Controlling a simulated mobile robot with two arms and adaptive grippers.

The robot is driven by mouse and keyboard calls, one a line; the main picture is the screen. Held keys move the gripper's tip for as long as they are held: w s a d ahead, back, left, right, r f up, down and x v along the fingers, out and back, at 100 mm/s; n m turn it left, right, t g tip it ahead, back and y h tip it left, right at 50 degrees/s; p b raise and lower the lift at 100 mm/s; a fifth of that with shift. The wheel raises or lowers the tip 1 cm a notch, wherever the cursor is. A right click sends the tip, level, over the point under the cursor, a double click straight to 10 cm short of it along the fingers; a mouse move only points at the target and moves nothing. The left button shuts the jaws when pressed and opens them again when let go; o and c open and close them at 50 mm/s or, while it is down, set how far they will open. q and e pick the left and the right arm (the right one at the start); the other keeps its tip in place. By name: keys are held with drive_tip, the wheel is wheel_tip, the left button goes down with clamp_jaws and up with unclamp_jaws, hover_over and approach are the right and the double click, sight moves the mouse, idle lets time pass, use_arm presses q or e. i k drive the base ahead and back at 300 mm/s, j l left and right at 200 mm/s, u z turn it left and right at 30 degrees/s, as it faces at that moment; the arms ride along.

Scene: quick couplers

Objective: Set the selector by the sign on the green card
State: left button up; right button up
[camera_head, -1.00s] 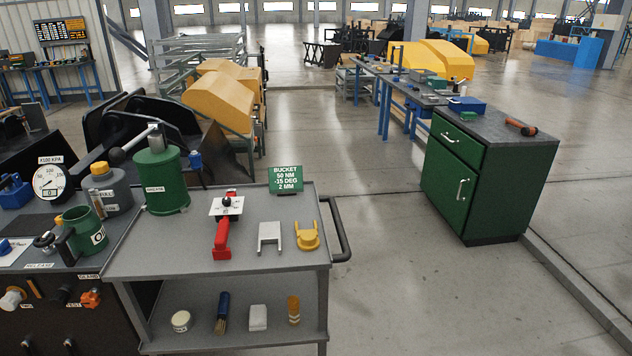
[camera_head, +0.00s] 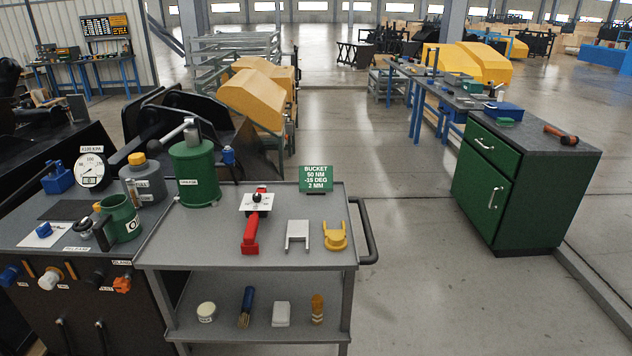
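The green card (camera_head: 316,179) stands upright at the back right of the grey cart. A white plate with a black knob (camera_head: 257,198) is on the cart top, left of the card, with a red bar-shaped part (camera_head: 252,230) extending towards the front. I cannot tell for sure that this is the selector, nor read any marks on the plate. Neither of my grippers is in view.
The cart top (camera_head: 200,247) also holds a green canister (camera_head: 194,172), a grey fork-shaped piece (camera_head: 298,234) and a yellow bracket (camera_head: 335,237). The left bench carries a dial gauge (camera_head: 92,168) and a green jug (camera_head: 121,218). Floor right of the cart is clear up to a green cabinet (camera_head: 490,190).

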sight(45, 230)
drive_tip(key=u, duration=1.35)
